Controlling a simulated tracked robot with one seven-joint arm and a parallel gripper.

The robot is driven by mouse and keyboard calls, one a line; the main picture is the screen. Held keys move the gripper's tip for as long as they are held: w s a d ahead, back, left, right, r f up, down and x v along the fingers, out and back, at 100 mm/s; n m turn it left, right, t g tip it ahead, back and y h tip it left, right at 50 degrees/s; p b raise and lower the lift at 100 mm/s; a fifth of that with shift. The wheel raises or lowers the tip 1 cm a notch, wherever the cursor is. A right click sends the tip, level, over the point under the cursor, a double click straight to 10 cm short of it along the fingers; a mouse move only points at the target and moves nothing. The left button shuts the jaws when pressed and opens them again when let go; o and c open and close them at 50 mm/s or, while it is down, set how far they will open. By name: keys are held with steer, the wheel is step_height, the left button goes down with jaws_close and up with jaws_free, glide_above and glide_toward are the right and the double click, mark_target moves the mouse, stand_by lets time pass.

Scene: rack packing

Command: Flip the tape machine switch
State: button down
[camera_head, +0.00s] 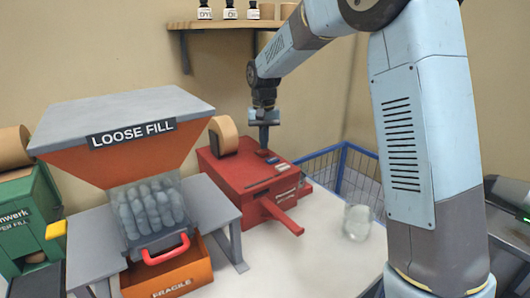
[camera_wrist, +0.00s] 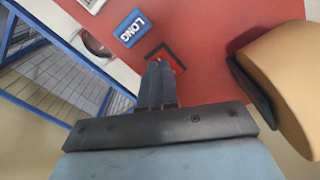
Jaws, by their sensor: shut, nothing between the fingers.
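The red tape machine (camera_head: 232,172) stands on the white table, with a tan tape roll (camera_head: 223,136) at its back left. It also fills the top of the wrist view (camera_wrist: 205,30). My gripper (camera_head: 264,145) points down just over its top, by the small controls. In the wrist view the fingers (camera_wrist: 159,70) are together and empty. Their tips are beside a small dark and red square control (camera_wrist: 168,54), partly hidden by them; I cannot tell whether they touch it. A blue button marked LONG (camera_wrist: 132,28) lies just beyond. Which control is the switch is unclear.
A blue wire basket (camera_head: 345,155) is behind and right of the machine. A clear glass (camera_head: 358,223) stands on the white table. The LOOSE FILL dispenser (camera_head: 125,120) is on the left, above an orange FRAGILE box (camera_head: 167,278). A shelf with small bottles (camera_head: 225,25) is above.

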mark_target(264, 152)
steer(key=shift+f, duration=0.9)
stand_by(0.7)
steer(key=shift+r, duration=3.5)
steer(key=s+d+r+t, duration=0.1)
steer(key=s+d+r, duration=0.3)
steer(key=s+d, duration=0.35)
steer(key=s+d+r+t, duration=0.2)
steer(key=s+d+r, duration=0.3)
steer(key=s+d, duration=0.3)
steer(key=s+d+f+t, duration=0.1)
steer(key=s+d+f, duration=0.1)
steer(key=s, duration=0.7)
steer(key=s+d+f+t, duration=0.1)
steer(key=s+d, duration=0.3)
steer(key=s, duration=0.5)
steer(key=shift+s+d+f+m+t, duration=0.3)
steer(key=shift+s+d+f+m, duration=0.1)
steer(key=shift+f, duration=0.2)
